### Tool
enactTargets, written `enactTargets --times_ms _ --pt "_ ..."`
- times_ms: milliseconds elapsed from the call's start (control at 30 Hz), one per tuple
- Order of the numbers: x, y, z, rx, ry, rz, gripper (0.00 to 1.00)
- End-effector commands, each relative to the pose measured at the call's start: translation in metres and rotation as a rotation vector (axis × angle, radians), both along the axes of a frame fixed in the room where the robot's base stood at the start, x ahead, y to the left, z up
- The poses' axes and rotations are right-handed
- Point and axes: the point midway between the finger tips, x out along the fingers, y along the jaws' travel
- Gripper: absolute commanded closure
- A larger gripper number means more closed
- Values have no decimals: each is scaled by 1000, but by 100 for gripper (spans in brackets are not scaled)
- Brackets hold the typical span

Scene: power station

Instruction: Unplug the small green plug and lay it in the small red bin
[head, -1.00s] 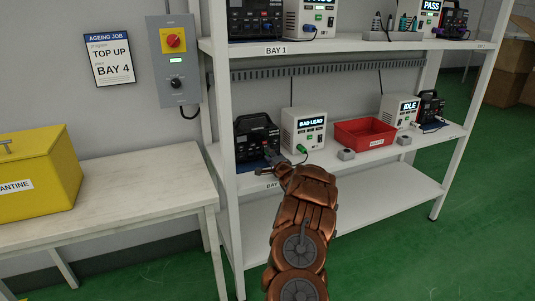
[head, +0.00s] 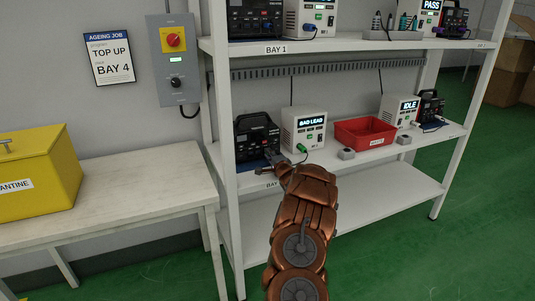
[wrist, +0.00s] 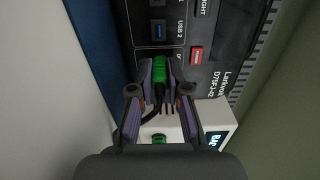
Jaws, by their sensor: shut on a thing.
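The small green plug (wrist: 160,68) is at the front panel of a black power station (wrist: 195,25), beside a blue USB port and a red switch. My gripper (wrist: 160,88) is shut on this plug, one finger on each side, with a dark cable running back between them. Whether the plug is fully seated is unclear. In the head view my gripper (head: 274,163) reaches the black power station (head: 255,138) on the middle shelf and hides the plug. The small red bin (head: 364,144) stands farther right on that shelf.
A white tester reading BAD LEAD (head: 303,130) stands between the power station and bin, with another green plug (head: 302,148) in its front. A shelf post (head: 220,130) rises left of my gripper.

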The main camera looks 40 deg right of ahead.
Motion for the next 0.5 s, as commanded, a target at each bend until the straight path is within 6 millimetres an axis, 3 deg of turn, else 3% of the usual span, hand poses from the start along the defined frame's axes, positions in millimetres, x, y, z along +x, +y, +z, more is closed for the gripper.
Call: enactTargets --times_ms 500 --pt "-13 3 1 -1 -1 -1 100"
